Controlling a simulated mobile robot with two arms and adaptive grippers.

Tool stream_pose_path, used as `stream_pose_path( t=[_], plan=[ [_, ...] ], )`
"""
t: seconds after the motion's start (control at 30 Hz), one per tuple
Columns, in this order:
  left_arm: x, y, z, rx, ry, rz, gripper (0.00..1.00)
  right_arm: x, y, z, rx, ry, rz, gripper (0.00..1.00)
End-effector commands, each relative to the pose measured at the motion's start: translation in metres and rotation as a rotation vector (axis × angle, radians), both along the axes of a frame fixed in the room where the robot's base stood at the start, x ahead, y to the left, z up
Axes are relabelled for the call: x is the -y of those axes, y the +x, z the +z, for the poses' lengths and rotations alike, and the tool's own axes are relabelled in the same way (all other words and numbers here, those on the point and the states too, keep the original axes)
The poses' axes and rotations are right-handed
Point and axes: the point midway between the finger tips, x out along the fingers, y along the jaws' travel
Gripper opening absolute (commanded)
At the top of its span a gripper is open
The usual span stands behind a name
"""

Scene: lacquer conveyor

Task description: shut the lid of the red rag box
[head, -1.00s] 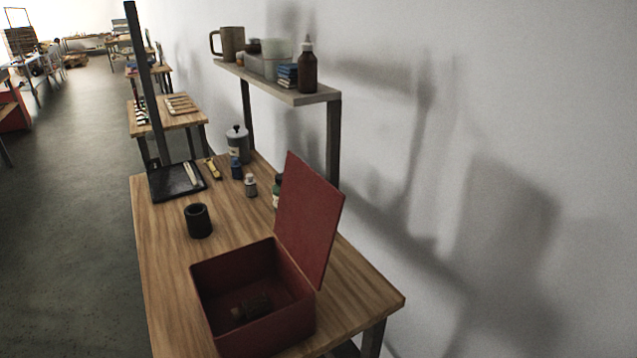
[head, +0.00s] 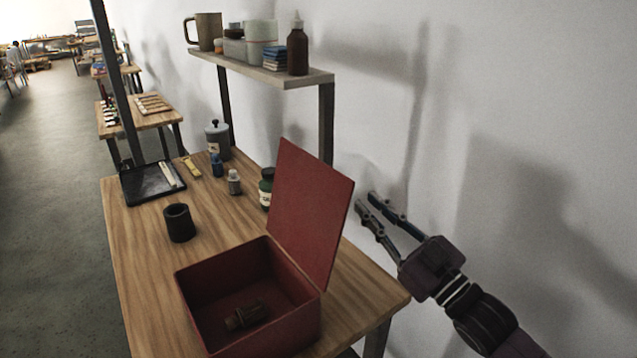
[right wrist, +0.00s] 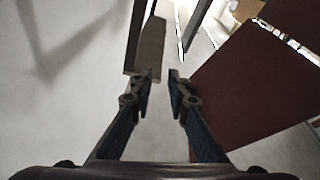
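The red rag box (head: 270,335) stands at the near end of the wooden table, with a dark crumpled item (head: 246,315) inside. Its red lid (head: 312,212) stands up, open, on the box's right side, towards the wall. In the right wrist view the lid (right wrist: 255,85) fills the right part. My right gripper (head: 366,204) is to the right of the lid, between it and the wall, with its fingers apart and nothing between them. The gripper also shows in the right wrist view (right wrist: 160,80). It looks clear of the lid. My left gripper is not in view.
A shelf (head: 290,76) with a mug, a brown bottle and other items is above the table's back edge. A black cup (head: 179,223), small bottles and a black tray (head: 140,190) stand beyond the box. The white wall (head: 540,90) is close on the right.

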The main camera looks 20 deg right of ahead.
Motion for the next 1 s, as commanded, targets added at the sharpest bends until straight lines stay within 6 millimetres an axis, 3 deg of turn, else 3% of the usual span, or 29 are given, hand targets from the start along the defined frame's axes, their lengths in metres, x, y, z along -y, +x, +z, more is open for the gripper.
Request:
stream_pose_path(
  t=[0.1,0.27,0.8,1.0],
  plan=[
    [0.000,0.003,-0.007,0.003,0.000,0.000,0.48,-0.029,-0.024,0.029,0.085,-0.042,0.066,0.16],
    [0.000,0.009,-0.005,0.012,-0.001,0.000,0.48,-0.041,-0.032,0.044,0.121,-0.057,0.091,0.16],
    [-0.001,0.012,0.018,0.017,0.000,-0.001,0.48,-0.068,0.019,0.068,0.120,-0.053,0.089,0.16],
    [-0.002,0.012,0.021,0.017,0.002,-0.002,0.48,-0.073,0.029,0.069,0.117,-0.055,0.089,0.16]
  ],
)
